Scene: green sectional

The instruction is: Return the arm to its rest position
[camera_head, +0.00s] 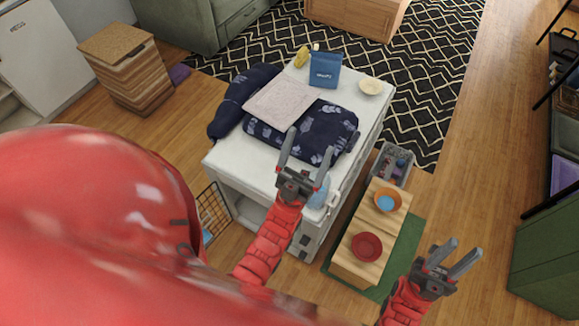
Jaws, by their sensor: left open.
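My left gripper (307,147) is open, with its two fingers apart and nothing seen between them. In the picture it overlaps the front of the white cabinet (229,169) and the edge of the dark blue patterned cloth (322,122); I cannot tell how high above them it is. My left arm (270,243) reaches up from the bottom of the picture. My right gripper (459,252) has its fingers spread and empty, over wooden floor right of the wooden bench. My large red body part hides the lower left.
The cabinet top holds a pale folded cloth (281,100), a blue box (325,70) and a small bowl (370,86). A wooden bench (349,257) carries a red bowl (366,247) and an orange-rimmed bowl (388,200). A grey bin (391,164) stands behind it.

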